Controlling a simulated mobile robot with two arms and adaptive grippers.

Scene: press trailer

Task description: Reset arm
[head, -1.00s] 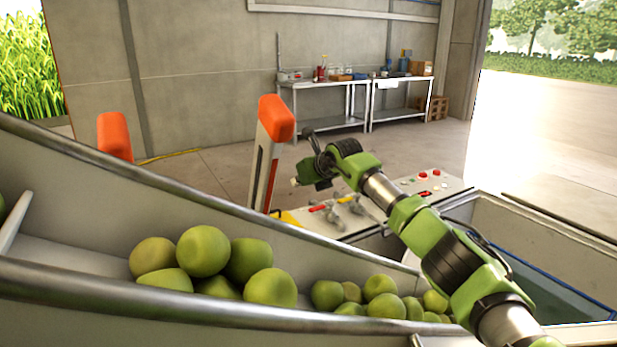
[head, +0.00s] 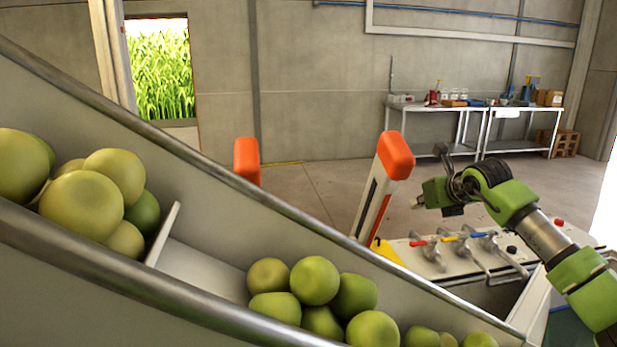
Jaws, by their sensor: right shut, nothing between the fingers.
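My right arm comes in from the lower right of the head view, in green and black segments. Its gripper (head: 418,203) is at the arm's far end, pointing left. It is shut and empty, held in the air in front of the right orange-capped post and above the control panel (head: 455,262). The panel carries several levers with red, yellow and blue grips, and dark and red buttons. The gripper appears apart from the levers. My left gripper is not in view.
A sloping metal chute (head: 205,275) with several green fruits (head: 315,280) and a divider (head: 163,234) crosses the foreground. Two orange-capped posts (head: 396,156) (head: 247,161) stand behind it. Metal tables (head: 440,110) with tools stand by the back wall; the floor before them is open.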

